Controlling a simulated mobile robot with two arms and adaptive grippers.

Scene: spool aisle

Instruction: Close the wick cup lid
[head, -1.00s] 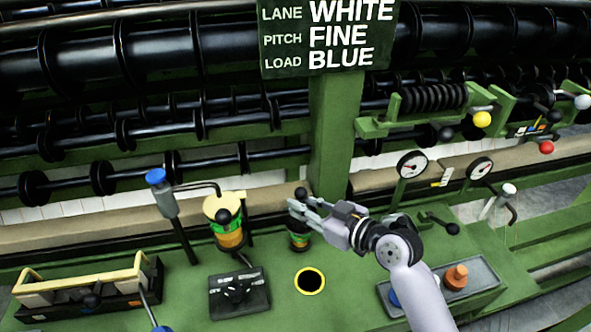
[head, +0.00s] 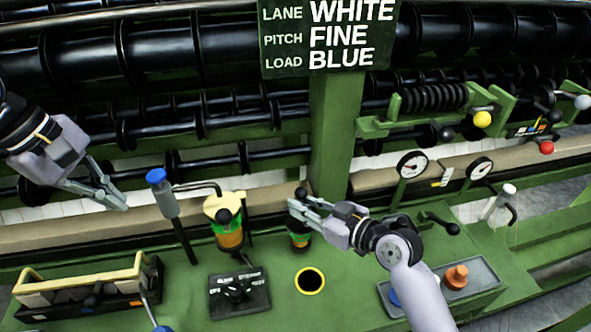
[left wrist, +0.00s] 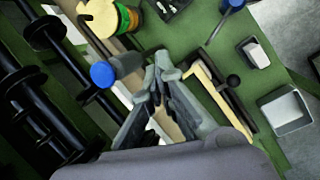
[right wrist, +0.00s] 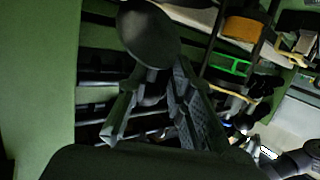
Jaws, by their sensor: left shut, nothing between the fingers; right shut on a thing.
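A small dark cup with a green band (head: 299,240) stands on the green bench, directly below my right gripper (head: 297,206), which covers its upper part. A black ball knob (head: 301,193) shows just above the fingers. In the right wrist view a large dark round knob (right wrist: 149,34) sits at the fingertips (right wrist: 152,76), which are shut on its stem. Whether the lid is raised is hidden. My left gripper (head: 118,200) is shut and empty, left of the blue-topped lever (head: 157,178).
A black switch box (head: 239,292) and a yellow-rimmed hole (head: 310,281) lie in front. A cream-handled rack (head: 82,280) is at the left. A tray (head: 485,272) with an orange part is at the right. A green post (head: 340,140) stands behind.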

